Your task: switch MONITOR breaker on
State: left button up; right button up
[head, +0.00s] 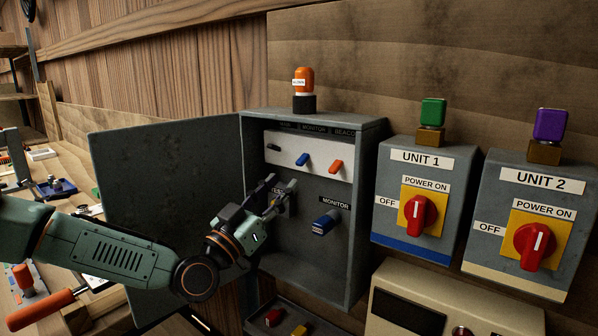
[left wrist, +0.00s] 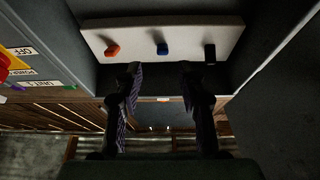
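The MONITOR breaker is a small blue lever (head: 302,160) in the middle of a white strip inside the open grey cabinet. It also shows in the left wrist view (left wrist: 162,48), between an orange lever and a black lever. My left gripper (head: 281,184) is inside the cabinet opening, below the strip. In the left wrist view its two fingers (left wrist: 159,68) are spread apart with nothing between them, and the blue lever stands beyond the gap, apart from the fingertips. My right gripper is not in view.
The orange BEACON lever (head: 336,166) and a black lever (head: 273,147) flank the blue one. A blue plug-like part (head: 325,222) sits lower, under a MONITOR label. The cabinet door (head: 165,180) stands open at left. The UNIT 1 box (head: 415,210) stands to the right.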

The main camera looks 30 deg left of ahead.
aim_at(299, 166)
pick_arm(q)
jog(key=shift+b+x, duration=1.4)
jog(key=shift+x, duration=2)
jog(key=shift+w+a+f, duration=0.1)
jog(key=shift+a+f, duration=0.1)
jog(key=shift+c, duration=0.4)
jog(key=shift+c, duration=0.7)
grip_shut()
